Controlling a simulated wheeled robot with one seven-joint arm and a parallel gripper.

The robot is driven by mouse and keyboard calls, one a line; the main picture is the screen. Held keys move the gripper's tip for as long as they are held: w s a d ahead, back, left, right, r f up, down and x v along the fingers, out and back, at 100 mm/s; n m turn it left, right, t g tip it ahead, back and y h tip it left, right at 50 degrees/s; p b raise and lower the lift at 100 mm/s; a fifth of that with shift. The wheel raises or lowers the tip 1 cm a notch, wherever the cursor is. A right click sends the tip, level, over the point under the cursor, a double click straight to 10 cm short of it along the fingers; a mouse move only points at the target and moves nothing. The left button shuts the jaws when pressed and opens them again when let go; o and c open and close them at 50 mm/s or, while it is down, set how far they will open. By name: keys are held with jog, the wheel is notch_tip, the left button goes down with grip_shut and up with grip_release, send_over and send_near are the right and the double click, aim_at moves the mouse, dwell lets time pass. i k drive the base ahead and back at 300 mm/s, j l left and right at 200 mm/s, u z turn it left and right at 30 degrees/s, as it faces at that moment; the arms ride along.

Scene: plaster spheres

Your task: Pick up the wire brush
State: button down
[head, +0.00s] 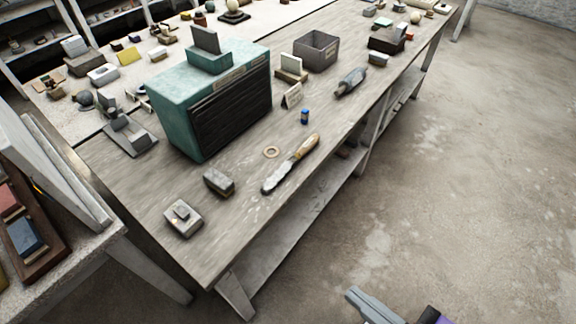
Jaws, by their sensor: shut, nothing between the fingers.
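A long tool with a wooden handle and a grey-white, dark-edged head, which looks like the wire brush (290,164), lies on the wooden workbench (240,200) near its front edge. Its handle points to the upper right and its head to the lower left. The bristles are too small to make out. My gripper (356,296) shows only in part at the bottom edge of the head view. It is shut and empty, low over the floor side, well apart from the bench and the brush.
A tan ring (271,152), a small blue jar (305,117) and a grey block (218,182) lie near the brush. A teal cabinet (168,105) stands behind. A dark tool (351,81) and a grey bin (316,51) are farther back. The concrete floor (470,170) at right is clear.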

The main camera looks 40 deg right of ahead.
aim_at(223, 185)
jog(key=i+l+u, duration=0.1)
jog(key=u, duration=0.4)
jog(key=l+u, duration=0.25)
jog(key=u, duration=0.25)
jog(key=l+u, duration=0.2)
jog(key=u, duration=0.25)
jog(key=l+u, duration=0.15)
jog(key=l, duration=0.3)
jog(key=k+l+u, duration=0.1)
jog(key=l, duration=0.3)
jog(key=l+u, duration=0.15)
jog(key=l, duration=0.3)
jog(key=k+l+u, duration=0.15)
jog(key=l, duration=0.5)
jog(key=i, duration=0.4)
